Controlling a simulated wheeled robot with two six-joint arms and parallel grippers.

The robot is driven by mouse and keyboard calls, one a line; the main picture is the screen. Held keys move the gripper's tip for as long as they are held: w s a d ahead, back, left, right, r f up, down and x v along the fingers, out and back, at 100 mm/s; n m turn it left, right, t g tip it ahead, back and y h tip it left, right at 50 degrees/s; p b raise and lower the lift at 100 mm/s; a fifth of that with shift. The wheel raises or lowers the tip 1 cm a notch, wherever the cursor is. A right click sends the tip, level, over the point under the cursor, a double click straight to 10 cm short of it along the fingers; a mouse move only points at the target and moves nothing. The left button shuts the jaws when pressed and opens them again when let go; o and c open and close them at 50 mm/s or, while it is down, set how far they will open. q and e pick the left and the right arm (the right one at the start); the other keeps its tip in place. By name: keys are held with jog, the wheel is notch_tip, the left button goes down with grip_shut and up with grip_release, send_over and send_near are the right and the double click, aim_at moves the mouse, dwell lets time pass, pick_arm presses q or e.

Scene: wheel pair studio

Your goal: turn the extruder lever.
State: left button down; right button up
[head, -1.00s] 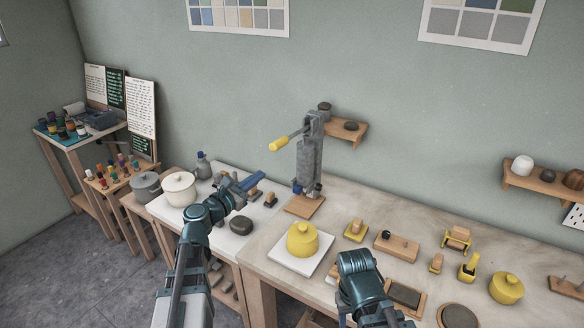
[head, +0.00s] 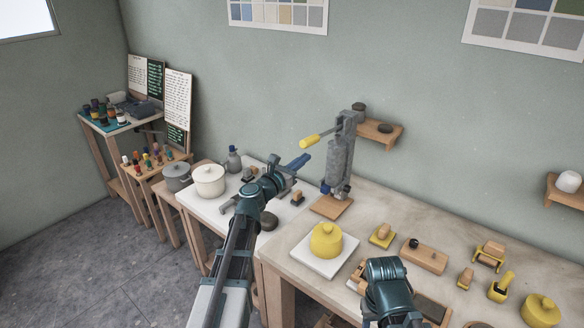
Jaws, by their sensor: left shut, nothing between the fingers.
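The extruder (head: 340,165) is a tall grey column on a wooden base (head: 331,207), standing at the back of the table. Its lever (head: 312,141) has a yellow grip and points left and slightly down from the top of the column. My left gripper (head: 301,162) is shut and empty, to the left of the column and a little below the lever's grip in the picture, apart from both. My right arm shows at the bottom right of centre; its gripper fingers cannot be made out.
A yellow lidded jar (head: 326,240) stands on a white tile in front of the extruder. Yellow and wooden tools lie to the right. A white pot (head: 209,180) and a grey bottle (head: 234,159) stand left. A wall shelf (head: 381,133) is behind the extruder.

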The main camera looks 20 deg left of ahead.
aim_at(304, 148)
pick_arm(q)
notch_tip(304, 148, up, 3)
jog(key=shift+r+p, duration=0.2)
jog(key=shift+p, duration=0.95)
jog(key=shift+w+r, duration=0.2)
jog(key=shift+r, duration=0.05)
pick_arm(e)
notch_tip(304, 148, up, 4)
jog(key=shift+f, duration=0.1)
pick_arm(q)
jog(key=r+p, duration=0.3)
jog(key=p, duration=0.1)
jog(key=r+p, duration=0.2)
jog(key=shift+w+d+r, duration=0.2)
jog(key=shift+w+r, duration=0.15)
jog(key=shift+w, duration=0.05)
jog(key=shift+r+p, duration=0.35)
jog(key=shift+p, duration=0.15)
jog(key=shift+w+a, duration=0.1)
jog(key=shift+w, duration=0.2)
pick_arm(e)
notch_tip(304, 148, up, 6)
jog(key=shift+r, duration=0.2)
